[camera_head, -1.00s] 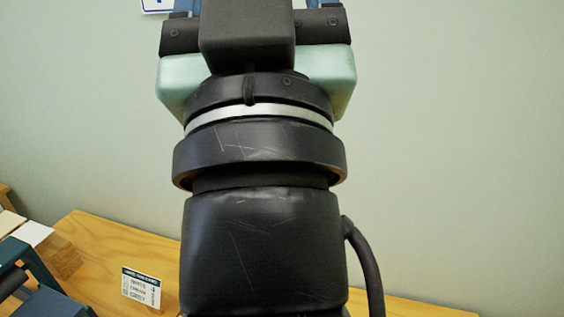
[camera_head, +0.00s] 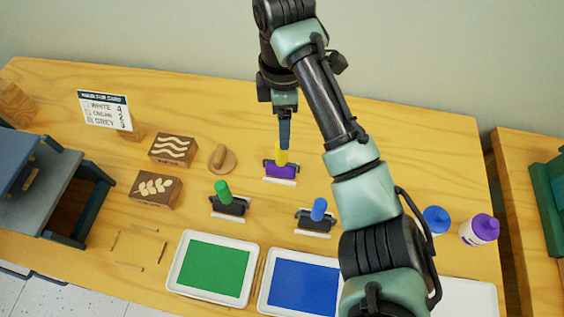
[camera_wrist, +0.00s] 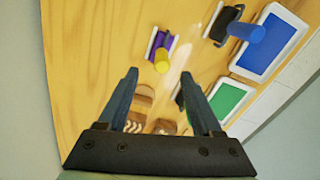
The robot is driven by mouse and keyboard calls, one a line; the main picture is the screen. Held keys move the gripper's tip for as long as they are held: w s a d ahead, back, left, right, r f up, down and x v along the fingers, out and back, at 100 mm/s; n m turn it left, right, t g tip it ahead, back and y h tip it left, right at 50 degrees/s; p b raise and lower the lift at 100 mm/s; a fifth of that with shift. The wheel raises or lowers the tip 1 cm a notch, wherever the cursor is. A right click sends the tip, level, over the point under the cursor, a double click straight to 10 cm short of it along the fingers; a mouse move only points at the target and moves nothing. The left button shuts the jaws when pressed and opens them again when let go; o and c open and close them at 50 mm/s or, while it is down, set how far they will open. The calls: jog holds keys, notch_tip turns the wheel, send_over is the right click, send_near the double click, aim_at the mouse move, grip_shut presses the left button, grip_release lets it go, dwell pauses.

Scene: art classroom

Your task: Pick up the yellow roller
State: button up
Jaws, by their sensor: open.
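The yellow roller has an upright yellow handle (camera_head: 280,155) on a purple roller head (camera_head: 288,172), and stands on a pale strip on the wooden table. In the wrist view, its yellow handle (camera_wrist: 162,63) and purple head (camera_wrist: 154,42) lie beyond my fingertips. My gripper (camera_head: 285,145) points down just above or behind the handle in the head view; the exact gap is hard to tell. In the wrist view, my gripper (camera_wrist: 160,82) has its two blue fingers wide apart, with nothing between them.
A green-handled roller (camera_head: 223,190) and a blue-handled roller (camera_head: 319,208) stand nearer. Green (camera_head: 212,271) and blue (camera_head: 303,288) paint trays lie at the front. Stamp blocks (camera_head: 172,150) and a round wooden knob (camera_head: 222,160) are left. Paint bottles (camera_head: 479,230) stand right.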

aim_at(281, 158)
notch_tip(281, 158, down, 7)
jog(key=b, duration=0.3)
jog(key=shift+a+r, duration=0.1)
jog(key=shift+r, duration=0.1)
jog(key=f, duration=0.4)
jog(key=shift+s+a, duration=0.1)
jog(key=shift+s, duration=0.15)
jog(key=shift+f, duration=0.6)
grip_shut()
